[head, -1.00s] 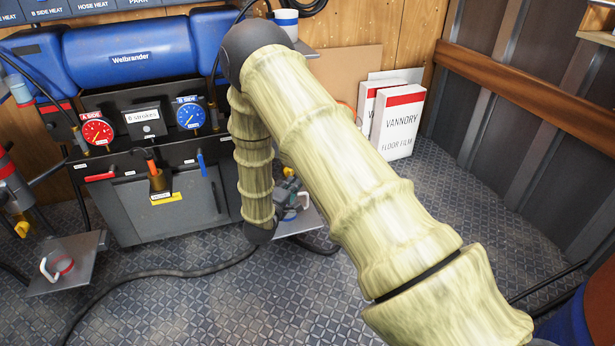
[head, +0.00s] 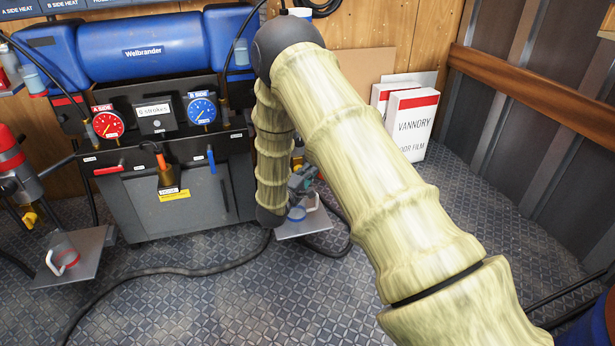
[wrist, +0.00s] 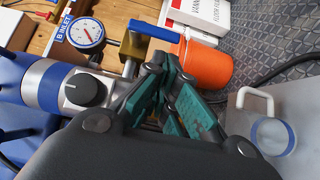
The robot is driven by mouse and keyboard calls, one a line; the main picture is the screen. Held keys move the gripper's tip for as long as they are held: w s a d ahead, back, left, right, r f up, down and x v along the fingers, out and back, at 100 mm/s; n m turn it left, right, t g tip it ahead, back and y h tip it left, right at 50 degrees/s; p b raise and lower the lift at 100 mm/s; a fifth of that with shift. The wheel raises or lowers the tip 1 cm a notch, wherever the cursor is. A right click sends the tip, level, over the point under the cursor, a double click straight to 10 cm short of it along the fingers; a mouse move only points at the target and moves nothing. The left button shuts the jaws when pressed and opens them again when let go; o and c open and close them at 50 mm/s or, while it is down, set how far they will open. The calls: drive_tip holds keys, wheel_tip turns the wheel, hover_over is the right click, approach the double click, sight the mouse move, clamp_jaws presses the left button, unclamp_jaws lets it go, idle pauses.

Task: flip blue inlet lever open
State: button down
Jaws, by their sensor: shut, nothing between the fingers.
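The blue inlet lever (wrist: 154,30) shows in the wrist view as a flat blue handle on a brass valve (wrist: 133,47), beside a gauge (wrist: 83,34) labelled B INLET. The handle lies across the top of the valve, pointing right in the picture. My gripper (wrist: 172,82), with dark links and teal pads, is shut and empty. It appears just below the lever in the picture; I cannot tell whether it touches. In the head view my gripper (head: 302,181) shows partly behind my arm, and the inlet lever cannot be made out there.
An orange bucket (wrist: 206,62) stands close beside the valve. A silver and blue pump body (wrist: 42,85) with a black knob is at left. A tray (wrist: 240,112) holds a white-handled cup (wrist: 272,137). The machine's front has another blue lever (head: 211,160) and a red one (head: 106,170).

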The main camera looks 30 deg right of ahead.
drive_tip(key=b+x, duration=0.2)
drive_tip(key=x, duration=0.4)
drive_tip(key=shift+w, duration=0.15)
drive_tip(key=shift+d, duration=0.1)
